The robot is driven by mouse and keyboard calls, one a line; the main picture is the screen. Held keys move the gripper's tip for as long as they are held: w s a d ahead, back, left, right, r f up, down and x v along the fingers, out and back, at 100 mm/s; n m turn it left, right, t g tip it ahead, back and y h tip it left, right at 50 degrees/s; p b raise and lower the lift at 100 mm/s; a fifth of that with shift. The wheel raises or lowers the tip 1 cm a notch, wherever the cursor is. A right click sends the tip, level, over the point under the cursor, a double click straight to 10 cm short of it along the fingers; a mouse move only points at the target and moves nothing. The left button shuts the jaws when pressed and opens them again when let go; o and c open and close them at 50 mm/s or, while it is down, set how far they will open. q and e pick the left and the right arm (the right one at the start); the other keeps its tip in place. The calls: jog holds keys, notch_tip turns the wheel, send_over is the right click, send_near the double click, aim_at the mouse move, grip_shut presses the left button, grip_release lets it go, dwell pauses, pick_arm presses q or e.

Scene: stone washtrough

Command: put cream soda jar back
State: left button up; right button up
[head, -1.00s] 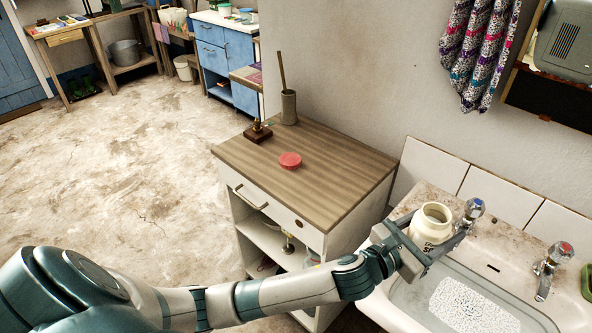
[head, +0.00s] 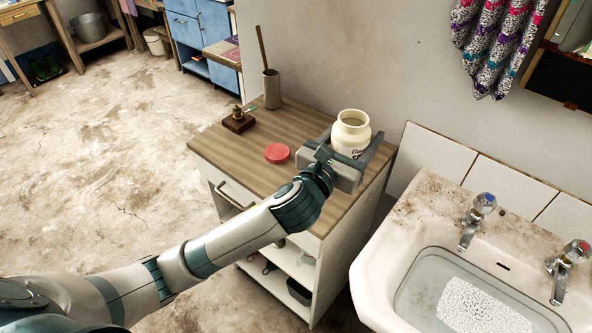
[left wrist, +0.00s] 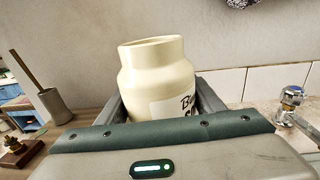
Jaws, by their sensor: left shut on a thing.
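The cream soda jar (head: 351,130) is a cream-coloured, open-mouthed jar with dark lettering on its side. In the head view it is over the right back part of the wooden cabinet top (head: 225,150). My left gripper (head: 352,152) is shut on the jar, one finger on each side. In the left wrist view the jar (left wrist: 158,80) stands nearly upright between the fingers, tilted slightly. Its base is hidden behind the gripper, so I cannot tell whether it touches the top. A round red lid (head: 277,153) lies on the cabinet top, left of the jar. My right gripper is not in view.
A brush holder with a stick (head: 271,90) and a small brass item on a dark wooden base (head: 239,120) stand at the cabinet's far left. The sink (head: 375,255) with two taps and water is at right. A towel (head: 488,45) hangs above.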

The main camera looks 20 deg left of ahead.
pick_arm(q)
jog(key=shift+s+d+r, duration=0.15)
jog(key=shift+d, duration=0.05)
jog(key=shift+a, duration=0.1)
jog(key=shift+a+f, duration=0.2)
jog(key=shift+f, duration=0.05)
jog(key=w+a+f, duration=0.1)
jog(key=a+f, duration=0.1)
jog(key=a, duration=0.1)
jog(key=a+f, duration=0.2)
jog(key=a, duration=0.1)
jog(key=w+a+f, duration=0.1)
jog(key=a+f, duration=0.1)
jog(key=a, duration=0.2)
jog(key=shift+w+f, duration=0.1)
jog(key=shift+w, duration=0.25)
jog(key=shift+a+f, duration=0.15)
jog(key=shift+a, duration=0.25)
jog(key=shift+f, duration=0.15)
notch_tip(320, 180, down, 3)
jog(key=shift+r+p, duration=0.15)
jog(key=shift+p, duration=0.15)
jog(key=shift+f, duration=0.75)
jog(key=o, duration=1.4)
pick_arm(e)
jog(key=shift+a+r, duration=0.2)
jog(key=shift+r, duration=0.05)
